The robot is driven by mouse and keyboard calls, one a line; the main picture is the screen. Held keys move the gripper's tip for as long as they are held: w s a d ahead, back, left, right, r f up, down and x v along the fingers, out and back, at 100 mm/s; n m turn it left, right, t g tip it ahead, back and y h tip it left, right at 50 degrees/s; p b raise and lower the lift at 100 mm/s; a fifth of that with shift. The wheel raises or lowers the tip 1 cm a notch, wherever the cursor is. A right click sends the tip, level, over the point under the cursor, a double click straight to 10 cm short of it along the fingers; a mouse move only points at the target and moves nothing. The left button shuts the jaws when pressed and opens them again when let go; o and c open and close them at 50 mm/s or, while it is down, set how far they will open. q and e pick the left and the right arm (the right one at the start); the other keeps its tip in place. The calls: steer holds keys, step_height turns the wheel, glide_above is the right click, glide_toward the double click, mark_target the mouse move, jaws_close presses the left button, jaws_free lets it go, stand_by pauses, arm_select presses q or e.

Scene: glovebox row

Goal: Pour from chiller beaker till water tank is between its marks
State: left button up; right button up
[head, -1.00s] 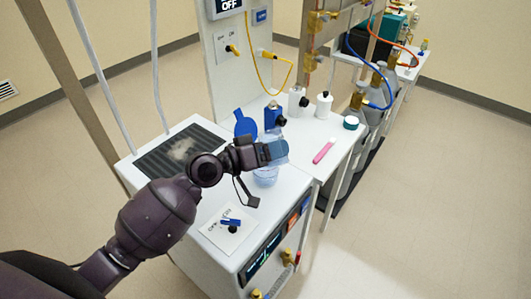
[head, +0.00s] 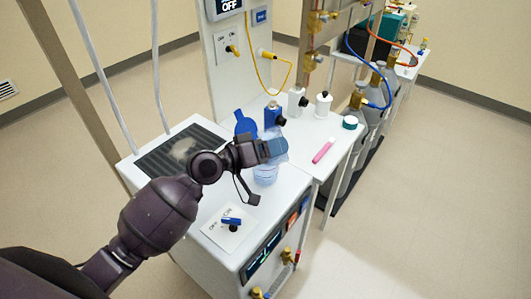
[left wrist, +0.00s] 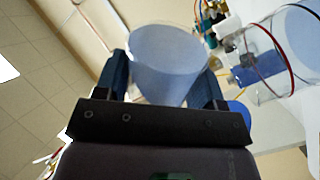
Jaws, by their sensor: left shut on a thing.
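My left gripper (head: 272,148) is shut on the chiller beaker (left wrist: 168,65), a pale blue-white translucent vessel. In the left wrist view it sits between the two blue fingers. The clear water tank (head: 265,176) shows just below the gripper on the white chiller top. In the left wrist view the tank (left wrist: 280,62) lies right of the beaker, apart from it, with a red ring and a dark blue ring around it. I cannot tell its water level or whether water is flowing. My right gripper is out of view.
A pink marker (head: 323,152) lies to the right. A dark grille (head: 180,152) and a blue-handled switch (head: 232,222) are on the chiller top.

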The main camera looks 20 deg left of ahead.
arm_select(q)
steer(key=shift+r, duration=0.1)
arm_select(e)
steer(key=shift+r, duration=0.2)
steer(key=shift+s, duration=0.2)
arm_select(q)
steer(key=shift+n+p, duration=0.3)
steer(key=shift+p, duration=0.05)
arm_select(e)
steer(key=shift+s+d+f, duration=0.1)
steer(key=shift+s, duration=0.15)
arm_select(q)
steer(key=shift+r, duration=0.1)
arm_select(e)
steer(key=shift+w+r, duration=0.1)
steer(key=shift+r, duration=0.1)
arm_select(q)
steer(key=shift+r+p, duration=0.1)
steer(key=shift+p, duration=0.25)
steer(key=shift+n, duration=0.3)
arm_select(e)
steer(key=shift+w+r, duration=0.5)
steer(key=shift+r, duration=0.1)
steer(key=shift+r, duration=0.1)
arm_select(q)
steer(key=shift+r+p, duration=0.1)
steer(key=shift+p, duration=0.3)
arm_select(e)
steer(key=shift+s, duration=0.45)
